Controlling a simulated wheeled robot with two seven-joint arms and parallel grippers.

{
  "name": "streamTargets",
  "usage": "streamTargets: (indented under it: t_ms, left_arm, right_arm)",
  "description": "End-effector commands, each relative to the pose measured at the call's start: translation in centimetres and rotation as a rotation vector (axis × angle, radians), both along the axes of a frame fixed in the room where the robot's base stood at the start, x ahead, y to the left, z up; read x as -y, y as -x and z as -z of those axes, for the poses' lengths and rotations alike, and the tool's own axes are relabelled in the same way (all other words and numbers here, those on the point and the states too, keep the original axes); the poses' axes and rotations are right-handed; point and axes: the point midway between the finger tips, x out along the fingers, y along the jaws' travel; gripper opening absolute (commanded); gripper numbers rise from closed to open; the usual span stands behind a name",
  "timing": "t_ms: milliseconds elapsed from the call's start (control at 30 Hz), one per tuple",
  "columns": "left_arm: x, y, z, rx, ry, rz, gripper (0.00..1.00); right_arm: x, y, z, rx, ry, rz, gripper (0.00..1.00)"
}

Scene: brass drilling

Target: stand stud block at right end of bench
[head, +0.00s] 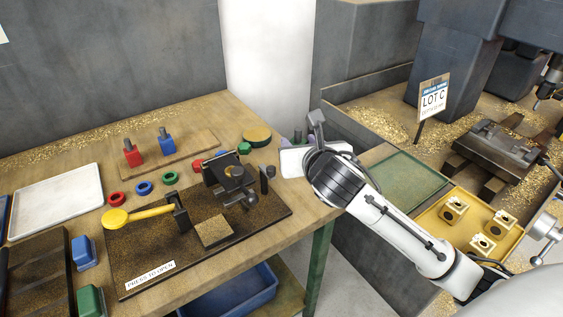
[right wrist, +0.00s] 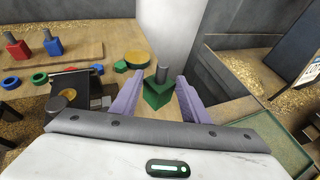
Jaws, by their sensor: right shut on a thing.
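A green stud block (right wrist: 157,92) with a grey upright stud shows in the right wrist view between the purple fingers of my right gripper (right wrist: 156,98), which is shut on it. In the head view my right gripper (head: 298,138) is over the right end of the wooden bench (head: 265,165), and its body hides most of the block. The block looks upright; I cannot tell whether its base touches the bench. A red stud block (head: 132,155) and a blue stud block (head: 166,140) stand on a wooden board at the back. My left gripper is out of view.
A dark jig (head: 225,170) with a yellow handle (head: 140,215) fills the bench's middle. Red, blue and green rings (head: 170,178) lie behind it. A round yellowish disc (head: 256,133) and a small green piece (head: 245,148) lie near the right end. A pale tray (head: 55,198) lies left.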

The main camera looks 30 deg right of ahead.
Motion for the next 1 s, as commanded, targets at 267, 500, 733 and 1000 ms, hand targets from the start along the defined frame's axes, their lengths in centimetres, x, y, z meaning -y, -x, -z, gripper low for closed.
streamTargets:
  t_ms: [267, 500, 733, 1000]
  left_arm:
    - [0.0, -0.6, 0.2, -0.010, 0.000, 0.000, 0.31]
    - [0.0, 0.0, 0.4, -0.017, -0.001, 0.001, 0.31]
    - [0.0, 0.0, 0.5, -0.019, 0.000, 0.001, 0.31]
    - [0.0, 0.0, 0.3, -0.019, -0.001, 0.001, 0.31]
  right_arm:
    - [1.7, -2.4, 0.6, 0.001, -0.001, -0.008, 0.00]
    - [1.7, -2.1, 4.4, 0.005, 0.000, -0.008, 0.00]
    - [1.6, -2.1, 6.7, 0.003, 0.000, -0.008, 0.00]
    - [1.7, -2.2, 8.8, 0.009, 0.002, -0.009, 0.00]
